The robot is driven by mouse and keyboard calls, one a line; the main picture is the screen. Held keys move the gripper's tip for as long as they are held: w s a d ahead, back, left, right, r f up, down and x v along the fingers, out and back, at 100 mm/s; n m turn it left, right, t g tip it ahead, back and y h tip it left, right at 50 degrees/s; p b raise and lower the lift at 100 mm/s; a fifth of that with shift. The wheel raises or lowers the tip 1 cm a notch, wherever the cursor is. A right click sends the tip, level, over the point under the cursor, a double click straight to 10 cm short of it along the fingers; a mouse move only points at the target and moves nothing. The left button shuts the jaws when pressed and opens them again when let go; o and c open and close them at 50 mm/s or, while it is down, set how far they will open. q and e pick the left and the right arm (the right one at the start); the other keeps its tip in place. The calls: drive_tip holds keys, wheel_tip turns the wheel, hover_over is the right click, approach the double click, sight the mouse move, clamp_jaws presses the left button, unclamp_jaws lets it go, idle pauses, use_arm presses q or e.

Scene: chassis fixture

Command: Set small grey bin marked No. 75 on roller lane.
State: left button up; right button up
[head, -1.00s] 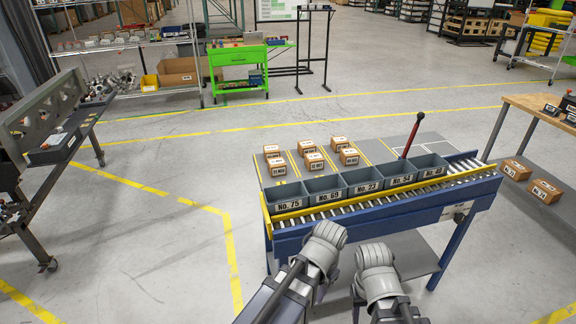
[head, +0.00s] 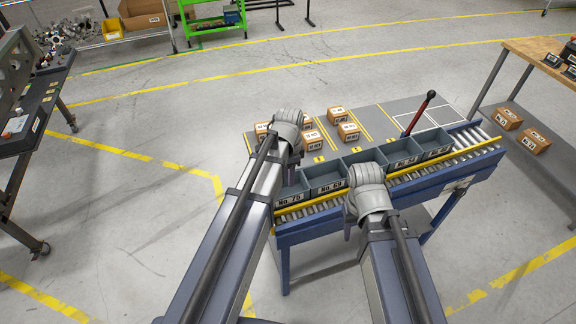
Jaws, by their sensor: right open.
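The small grey bin No. 75 (head: 291,201) is the leftmost in a row of grey bins along the back of the roller lane (head: 468,143), behind its yellow rail (head: 325,201). The bin's left part is close to my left arm. My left gripper (head: 288,124) is over the bin's back left side, seen from behind; its fingertips are hidden. My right gripper (head: 362,190) is over the lane in front of the middle bins, open; it partly covers a bin there.
Bin No. 69 (head: 327,188) stands right beside No. 75, with more grey bins to the right. Small brown boxes (head: 348,132) sit on the grey table behind. A wooden bench (head: 520,60) stands at far right.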

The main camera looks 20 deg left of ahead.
use_arm(q)
drive_tip(key=shift+s+d+f, duration=0.1)
drive_tip(key=shift+s, duration=0.05)
drive_tip(key=shift+f+b, duration=0.6)
drive_tip(key=shift+b, duration=0.1)
wheel_tip(320, 180, down, 9)
drive_tip(key=b, duration=0.8)
drive_tip(key=shift+r+b, duration=0.15)
drive_tip(key=shift+b, duration=0.25)
drive_tip(key=shift+r, duration=0.1)
drive_tip(key=shift+c, duration=0.2)
clamp_jaws()
